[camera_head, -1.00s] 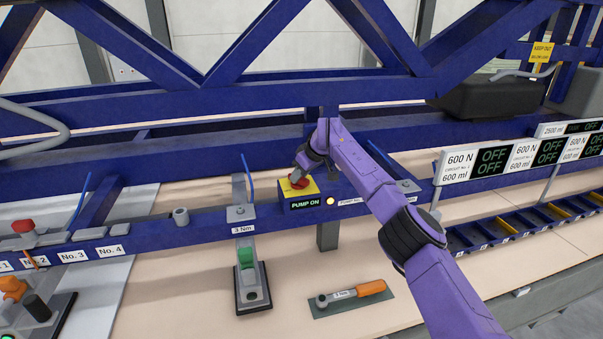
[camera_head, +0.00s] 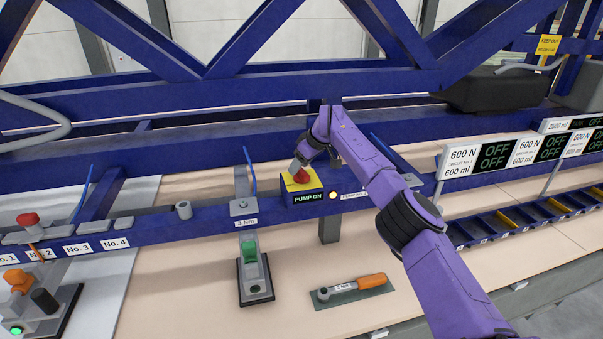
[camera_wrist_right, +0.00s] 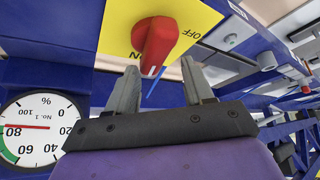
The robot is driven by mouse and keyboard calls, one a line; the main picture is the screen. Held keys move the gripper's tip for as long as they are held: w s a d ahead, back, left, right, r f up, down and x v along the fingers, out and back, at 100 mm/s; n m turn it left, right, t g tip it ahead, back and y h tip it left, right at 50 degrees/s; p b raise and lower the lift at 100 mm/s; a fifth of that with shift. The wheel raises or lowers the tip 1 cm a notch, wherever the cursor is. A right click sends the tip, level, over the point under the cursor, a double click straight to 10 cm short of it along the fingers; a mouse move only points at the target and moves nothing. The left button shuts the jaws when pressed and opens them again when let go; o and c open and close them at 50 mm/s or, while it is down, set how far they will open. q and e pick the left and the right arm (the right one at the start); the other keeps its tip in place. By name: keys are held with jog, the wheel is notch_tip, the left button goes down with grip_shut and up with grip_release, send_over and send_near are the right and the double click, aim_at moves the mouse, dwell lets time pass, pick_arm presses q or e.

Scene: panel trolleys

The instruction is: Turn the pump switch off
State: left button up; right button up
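The pump switch is a red knob (camera_head: 301,176) on a yellow plate (camera_head: 308,186) atop a blue box on the rail. The display (camera_head: 308,198) on the box's front reads PUMP ON. In the right wrist view the red knob (camera_wrist_right: 158,42) has a white line at its near end, by the partly hidden ON label; OFF (camera_wrist_right: 192,30) is printed to the right. My right gripper (camera_head: 297,163) is just above the knob. In the wrist view my right gripper (camera_wrist_right: 160,66) is open, its fingers apart on either side of the knob's near end; contact cannot be told. My left gripper is not in view.
A dial gauge (camera_wrist_right: 40,128) is beside the switch in the wrist view. A 3 Nm stand (camera_head: 254,275) and an orange-handled tool (camera_head: 350,289) are on the bench below. Blue truss beams (camera_head: 200,88) cross behind. OFF displays (camera_head: 495,155) stand at right.

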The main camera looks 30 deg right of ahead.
aim_at(302, 170)
jog(key=shift+s+d+r, duration=0.1)
jog(key=shift+s+r, duration=0.05)
jog(key=shift+r, duration=0.1)
notch_tip(302, 170, up, 7)
jog(key=p, duration=0.4)
jog(key=shift+p, duration=0.4)
jog(key=shift+f, duration=0.1)
